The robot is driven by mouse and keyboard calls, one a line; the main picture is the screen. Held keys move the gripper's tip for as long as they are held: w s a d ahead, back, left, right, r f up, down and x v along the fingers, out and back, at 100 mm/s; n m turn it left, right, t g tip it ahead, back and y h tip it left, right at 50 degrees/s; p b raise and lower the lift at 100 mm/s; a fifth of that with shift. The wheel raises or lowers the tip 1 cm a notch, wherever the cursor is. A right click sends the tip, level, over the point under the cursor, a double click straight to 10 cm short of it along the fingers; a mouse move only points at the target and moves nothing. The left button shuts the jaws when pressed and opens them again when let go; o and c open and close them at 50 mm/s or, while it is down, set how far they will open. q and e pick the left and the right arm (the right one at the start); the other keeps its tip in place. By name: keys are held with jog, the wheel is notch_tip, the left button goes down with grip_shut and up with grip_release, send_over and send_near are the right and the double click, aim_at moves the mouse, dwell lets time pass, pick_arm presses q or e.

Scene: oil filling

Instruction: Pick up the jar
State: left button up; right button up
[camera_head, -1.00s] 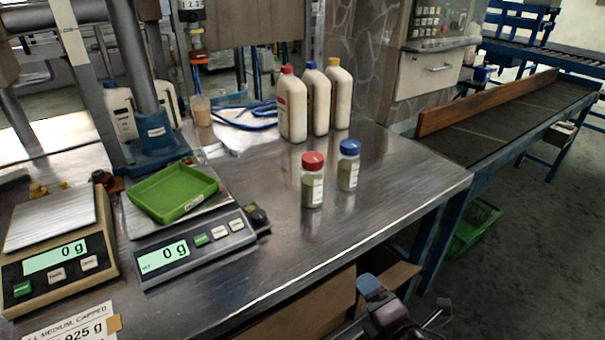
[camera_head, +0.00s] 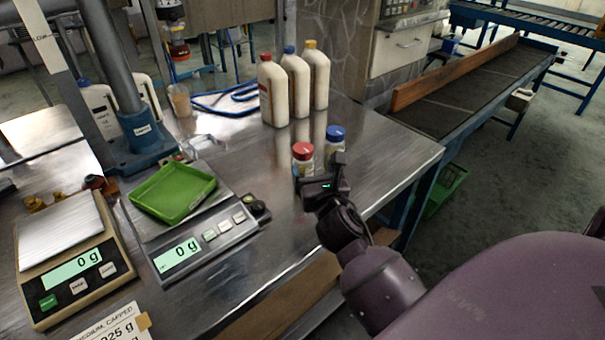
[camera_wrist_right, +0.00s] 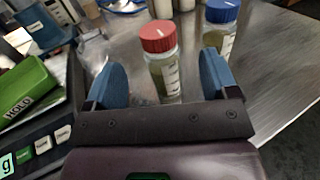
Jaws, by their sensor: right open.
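A red-capped jar (camera_head: 303,155) and a blue-capped jar (camera_head: 334,138) stand upright on the metal table, partly hidden behind my right gripper (camera_head: 322,178) in the head view. In the right wrist view, the red-capped jar (camera_wrist_right: 162,65) shows between the two blue fingers of my open right gripper (camera_wrist_right: 158,85). I cannot tell whether either finger touches it. The blue-capped jar (camera_wrist_right: 221,22) stands just behind the right finger in that view. My left gripper is not in view.
A green tray (camera_head: 172,192) sits on a scale (camera_head: 205,238) reading 0 g, left of the jars. A second scale (camera_head: 70,270) stands further left. Several tall white bottles (camera_head: 272,92) stand behind the jars. The table's right part (camera_head: 390,150) is clear.

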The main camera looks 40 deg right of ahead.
aim_at(306, 154)
jog(key=b+x, duration=0.1)
jog(key=x, duration=0.7)
jog(key=shift+a+f, duration=0.2)
jog(key=shift+w+d+r, duration=0.1)
jog(key=shift+w+d, duration=0.1)
jog(key=shift+w, duration=0.4)
jog(key=c, duration=1.4)
